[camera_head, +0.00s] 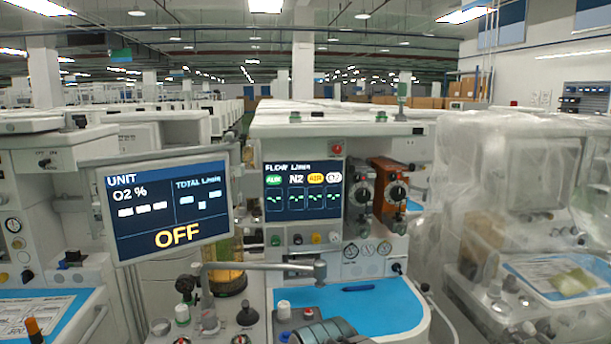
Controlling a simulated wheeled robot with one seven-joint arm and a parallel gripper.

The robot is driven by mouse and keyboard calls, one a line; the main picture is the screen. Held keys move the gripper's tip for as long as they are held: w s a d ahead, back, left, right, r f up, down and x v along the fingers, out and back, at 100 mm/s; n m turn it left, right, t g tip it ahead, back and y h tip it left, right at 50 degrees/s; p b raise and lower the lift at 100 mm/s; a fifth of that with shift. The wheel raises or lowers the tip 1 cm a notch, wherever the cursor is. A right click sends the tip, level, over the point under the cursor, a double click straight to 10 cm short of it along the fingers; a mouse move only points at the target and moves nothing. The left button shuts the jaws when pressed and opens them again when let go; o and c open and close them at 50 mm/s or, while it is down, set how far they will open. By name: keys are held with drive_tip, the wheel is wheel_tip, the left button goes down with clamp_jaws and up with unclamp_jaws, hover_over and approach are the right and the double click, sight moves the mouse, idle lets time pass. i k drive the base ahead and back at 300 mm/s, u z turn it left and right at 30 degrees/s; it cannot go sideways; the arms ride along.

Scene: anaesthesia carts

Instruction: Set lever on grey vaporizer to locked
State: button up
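The grey vaporizer (359,205) hangs upright on the front of the middle anaesthesia cart, just right of the flow display. It has dark round dials on its front. Its lever is too small to make out, so I cannot tell its position. An orange-brown vaporizer (380,206) with black dials stands right beside it, and a small dark lever-like part sticks out at its upper right. My gripper is not in view.
The flow display (303,191) and a monitor reading OFF (169,205) stand to the left. A grey horizontal tube (262,268) crosses in front, above the blue worktop (387,308) with a pen (358,288). A plastic-wrapped cart (510,190) stands close on the right.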

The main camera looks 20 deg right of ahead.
sight(353, 168)
drive_tip(key=z, duration=0.35)
drive_tip(key=k, duration=0.4)
drive_tip(key=z, duration=1.3)
drive_tip(key=i, duration=0.75)
drive_tip(key=u, duration=0.75)
drive_tip(key=i, duration=0.5)
drive_tip(key=u, duration=0.45)
